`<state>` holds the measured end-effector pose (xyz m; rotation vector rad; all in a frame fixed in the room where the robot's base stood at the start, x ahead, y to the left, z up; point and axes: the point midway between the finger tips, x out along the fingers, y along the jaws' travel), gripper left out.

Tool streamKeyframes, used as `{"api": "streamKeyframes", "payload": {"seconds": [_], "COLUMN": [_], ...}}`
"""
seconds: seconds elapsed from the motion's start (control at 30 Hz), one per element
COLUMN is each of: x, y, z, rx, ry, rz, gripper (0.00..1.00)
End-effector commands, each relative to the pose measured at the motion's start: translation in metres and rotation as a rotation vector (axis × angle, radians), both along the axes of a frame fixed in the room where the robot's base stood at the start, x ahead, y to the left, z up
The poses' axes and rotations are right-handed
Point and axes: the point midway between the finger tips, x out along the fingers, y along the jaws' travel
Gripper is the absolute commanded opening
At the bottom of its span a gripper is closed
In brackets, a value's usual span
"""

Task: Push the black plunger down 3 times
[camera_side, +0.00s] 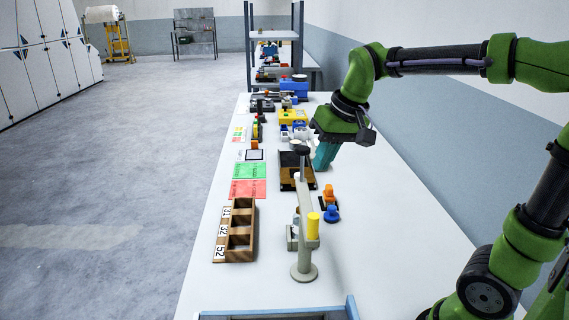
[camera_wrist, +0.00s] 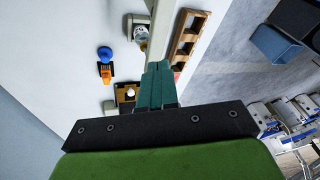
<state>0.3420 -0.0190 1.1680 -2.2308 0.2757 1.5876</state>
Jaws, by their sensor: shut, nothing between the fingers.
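A grey upright stand (camera_side: 304,240) with a round foot stands on the table in the side view. A dark round cap (camera_side: 302,149) shows at the upper end of its long grey part; I cannot tell for sure that it is the black plunger. My gripper (camera_side: 320,168) has teal fingers that are shut and empty. In the picture the fingers are just right of the dark cap, above the dark tray (camera_side: 288,182); any contact is not clear. In the wrist view, the shut fingertips (camera_wrist: 158,65) point toward a long grey bar and hide part of what lies below.
A yellow cylinder (camera_side: 313,226) is at the stand. Blue (camera_side: 331,214) and orange (camera_side: 328,195) knobbed pieces stand right of it. A wooden numbered rack (camera_side: 238,232), red (camera_side: 248,190) and green (camera_side: 250,171) mats lie left. Several items crowd the far end; the right table side is clear.

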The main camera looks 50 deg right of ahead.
Motion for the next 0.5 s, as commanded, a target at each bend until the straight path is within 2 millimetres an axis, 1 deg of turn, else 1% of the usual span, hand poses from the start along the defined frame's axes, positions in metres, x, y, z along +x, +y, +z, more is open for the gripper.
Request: {"api": "streamKeyframes", "payload": {"seconds": [0.03,0.2,0.4,0.5], "x": [0.015,0.05,0.082,0.095], "y": [-0.009,-0.035,-0.062,-0.071], "z": [0.004,0.016,0.029,0.035], "rx": [-0.011,-0.043,-0.064,-0.064], "ry": [0.039,0.159,0.289,0.344], "rz": [-0.011,-0.056,-0.135,-0.187], "gripper": [0.0,0.0,0.0,0.0]}}
